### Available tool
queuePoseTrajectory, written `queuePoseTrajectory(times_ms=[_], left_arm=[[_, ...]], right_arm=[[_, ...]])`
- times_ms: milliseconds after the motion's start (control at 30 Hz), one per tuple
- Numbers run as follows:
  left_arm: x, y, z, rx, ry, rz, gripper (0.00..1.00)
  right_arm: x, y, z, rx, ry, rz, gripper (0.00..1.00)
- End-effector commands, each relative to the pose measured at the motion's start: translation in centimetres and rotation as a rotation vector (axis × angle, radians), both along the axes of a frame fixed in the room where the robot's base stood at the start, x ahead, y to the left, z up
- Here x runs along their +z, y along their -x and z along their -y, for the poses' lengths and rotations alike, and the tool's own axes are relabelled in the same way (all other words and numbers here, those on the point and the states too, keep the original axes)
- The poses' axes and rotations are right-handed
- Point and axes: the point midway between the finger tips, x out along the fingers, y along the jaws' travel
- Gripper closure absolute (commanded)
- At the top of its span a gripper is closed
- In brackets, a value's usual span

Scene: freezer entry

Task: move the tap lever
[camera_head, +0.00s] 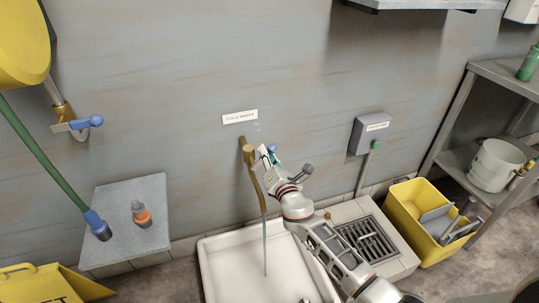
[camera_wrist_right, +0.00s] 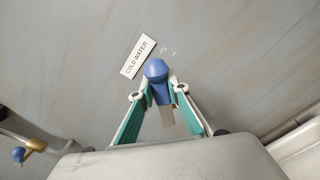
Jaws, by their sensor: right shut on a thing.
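The blue tap lever (camera_head: 272,149) is by the top of a brass tap (camera_head: 247,152) on the wall, below the "COLD WATER" sign (camera_head: 240,117). My right gripper (camera_head: 270,157) is at the lever. In the right wrist view the lever's rounded blue end (camera_wrist_right: 156,69) shows between the two green-lined fingers of my right gripper (camera_wrist_right: 162,88), which are shut on it. The lever's lower part is partly hidden. A thin pale line, seemingly water, runs from the tap spout into the white basin (camera_head: 232,262). My left gripper is not in view.
A second brass valve with a blue lever (camera_head: 90,122) is on the wall at left. A grey ledge (camera_head: 105,200) holds an orange-and-grey bottle (camera_head: 141,213). A grey wall box (camera_head: 370,133), a floor drain (camera_head: 366,240) and a yellow bucket (camera_head: 415,212) are right of my arm.

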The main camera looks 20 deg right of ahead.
Motion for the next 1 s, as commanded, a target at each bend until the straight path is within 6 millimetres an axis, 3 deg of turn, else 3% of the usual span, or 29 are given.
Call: queuePoseTrajectory(times_ms=[600,633,667,1000], left_arm=[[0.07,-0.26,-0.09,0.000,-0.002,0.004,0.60],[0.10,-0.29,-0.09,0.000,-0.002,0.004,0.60],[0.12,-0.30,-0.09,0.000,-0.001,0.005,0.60],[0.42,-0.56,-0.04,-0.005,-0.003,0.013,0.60]], right_arm=[[0.11,0.02,-0.17,-0.001,0.042,0.001,1.00],[0.11,0.02,-0.17,-0.001,0.042,0.001,0.77],[0.12,0.02,-0.16,-0.001,0.042,0.001,0.69],[0.14,0.06,-0.18,0.000,0.041,0.001,0.67]])
